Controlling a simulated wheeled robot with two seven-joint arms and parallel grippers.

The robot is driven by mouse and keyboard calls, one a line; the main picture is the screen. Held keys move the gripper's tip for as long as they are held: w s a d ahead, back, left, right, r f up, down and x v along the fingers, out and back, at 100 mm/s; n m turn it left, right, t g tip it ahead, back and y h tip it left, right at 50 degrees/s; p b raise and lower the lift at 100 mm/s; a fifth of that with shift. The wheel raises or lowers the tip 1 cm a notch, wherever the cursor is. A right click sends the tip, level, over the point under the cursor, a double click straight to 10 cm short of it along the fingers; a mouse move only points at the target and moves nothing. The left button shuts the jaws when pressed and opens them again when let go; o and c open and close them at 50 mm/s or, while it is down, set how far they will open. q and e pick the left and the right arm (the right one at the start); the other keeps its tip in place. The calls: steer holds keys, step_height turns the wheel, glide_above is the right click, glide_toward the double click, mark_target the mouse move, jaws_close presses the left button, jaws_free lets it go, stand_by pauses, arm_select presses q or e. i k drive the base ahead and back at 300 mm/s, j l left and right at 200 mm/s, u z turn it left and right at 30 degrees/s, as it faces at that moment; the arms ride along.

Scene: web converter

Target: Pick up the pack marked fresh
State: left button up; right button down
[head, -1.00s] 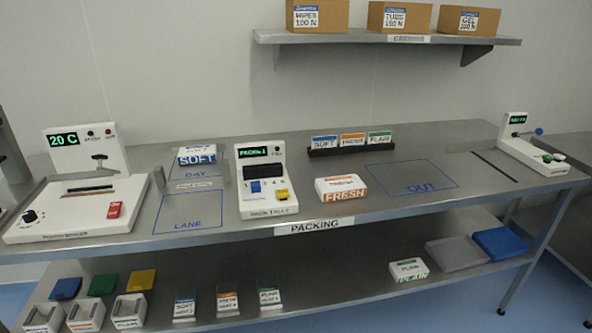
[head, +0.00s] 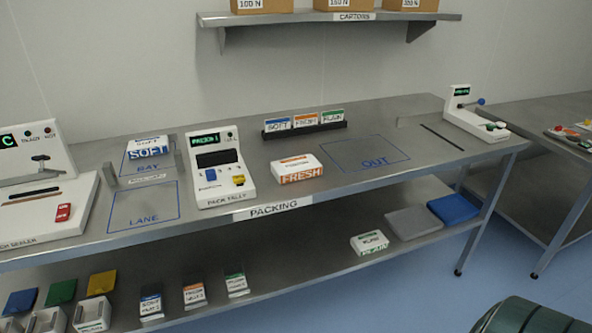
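The pack marked FRESH (head: 297,170) is a white pack with an orange label band on its front. It lies flat on the steel packing bench (head: 330,199), right of the pack tally machine (head: 219,172) and left of the blue OUT outline (head: 368,154). Nothing covers it. Neither of my grippers shows in the head view, so their state is hidden.
A SOFT pack (head: 149,148) sits in the bay at left. A card rack (head: 304,128) stands behind the FRESH pack. A PLAIN pack (head: 369,243) lies on the lower shelf. A dark green ribbed object (head: 532,330) shows at the bottom right. The OUT area is clear.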

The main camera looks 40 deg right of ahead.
mark_target(305, 166)
steer(key=i+l, duration=0.1)
steer(key=l, duration=0.3)
steer(key=i+l, duration=0.15)
steer(key=l, duration=0.25)
steer(key=i+l, duration=0.1)
steer(key=l, duration=0.3)
steer(key=i+l, duration=0.15)
steer(key=l, duration=0.25)
steer(key=i+l, duration=0.1)
steer(key=l, duration=0.3)
steer(key=i+l, duration=0.15)
steer(key=l, duration=0.3)
steer(key=i+l, duration=0.1)
steer(key=l, duration=0.3)
steer(key=i+j+u, duration=0.05)
